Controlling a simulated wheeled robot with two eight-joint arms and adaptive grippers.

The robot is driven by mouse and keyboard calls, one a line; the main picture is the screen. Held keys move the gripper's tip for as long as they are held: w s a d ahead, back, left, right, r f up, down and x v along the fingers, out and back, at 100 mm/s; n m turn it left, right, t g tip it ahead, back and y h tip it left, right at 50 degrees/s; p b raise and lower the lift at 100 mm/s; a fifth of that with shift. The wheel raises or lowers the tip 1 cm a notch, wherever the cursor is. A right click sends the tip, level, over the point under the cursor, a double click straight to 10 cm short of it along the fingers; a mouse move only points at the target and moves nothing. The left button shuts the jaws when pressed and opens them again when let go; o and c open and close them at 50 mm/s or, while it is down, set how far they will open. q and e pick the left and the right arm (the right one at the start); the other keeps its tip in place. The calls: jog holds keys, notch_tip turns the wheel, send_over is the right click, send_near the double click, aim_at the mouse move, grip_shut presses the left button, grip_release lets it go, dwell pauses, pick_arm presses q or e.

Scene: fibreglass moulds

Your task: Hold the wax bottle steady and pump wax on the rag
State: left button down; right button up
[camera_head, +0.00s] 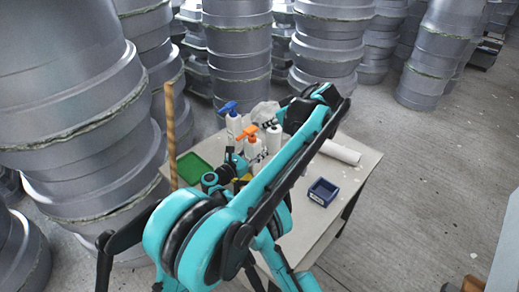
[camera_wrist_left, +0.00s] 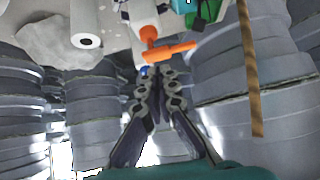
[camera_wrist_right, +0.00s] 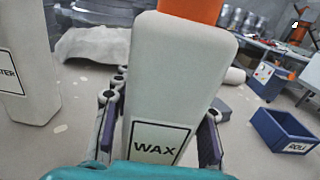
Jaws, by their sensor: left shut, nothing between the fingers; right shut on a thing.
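The white wax bottle (camera_wrist_right: 180,85), labelled WAX, stands upright between the fingers of my right gripper (camera_wrist_right: 160,125), which is shut on its body. In the head view, the bottle (camera_head: 254,150) has an orange pump top, and my right gripper (camera_head: 238,166) is beside it. The orange pump (camera_wrist_left: 150,42) shows in the left wrist view with its nozzle pointing right. My left gripper (camera_wrist_left: 158,76) is shut and empty, its fingertips close to the pump; contact cannot be told. It also shows in the head view (camera_head: 269,123).
Stacked grey moulds (camera_head: 240,50) and a wooden pole (camera_head: 170,135) are close.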

aim_at(252, 128)
pick_arm(q)
jog(key=w+a+r+m+g+h, duration=0.2)
jog(key=w+a+r+m+h, duration=0.2)
jog(key=w+a+m+h, duration=0.15)
jog(key=shift+w+d+f, duration=0.15)
jog(key=shift+f, duration=0.9)
jog(key=shift+w+d+f, duration=0.1)
jog(key=shift+w+f, duration=0.05)
jog(key=shift+f, duration=0.9)
jog(key=shift+w+d+f, duration=0.15)
jog(key=shift+f, duration=0.9)
jog(key=shift+f, duration=0.1)
jog(key=shift+f, duration=1.7)
jog(key=shift+r, duration=1.8)
jog(key=shift+f, duration=0.15)
